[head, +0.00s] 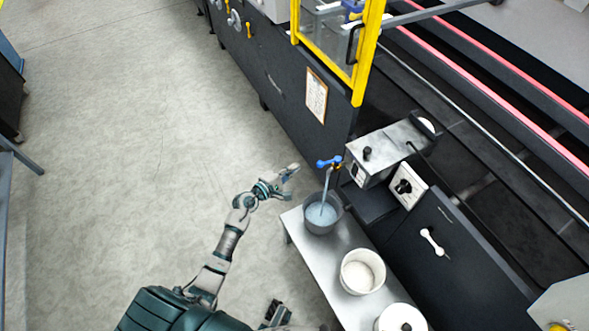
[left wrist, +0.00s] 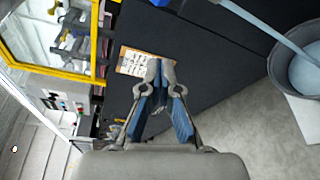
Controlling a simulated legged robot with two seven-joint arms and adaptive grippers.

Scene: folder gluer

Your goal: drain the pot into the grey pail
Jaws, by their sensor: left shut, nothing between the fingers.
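The pot (head: 385,150) is a metal box on the machine's side with a black knob on top. Its tap has a blue handle (head: 329,161), and a pale blue stream (head: 325,187) falls from it into the grey pail (head: 322,226). The pail stands on the bench's far end and holds pale blue liquid; it also shows in the left wrist view (left wrist: 277,88). My left gripper (head: 294,168) is shut and empty, left of the tap and apart from it. My right gripper (head: 273,310) seems to show at the bottom edge, its jaws unclear.
The steel bench (head: 338,249) also carries a white tub (head: 348,284) with white contents and a lidded white tub (head: 383,320). The dark machine body with a yellow guard frame (head: 363,75) bounds the right. Open floor (head: 130,150) lies to the left.

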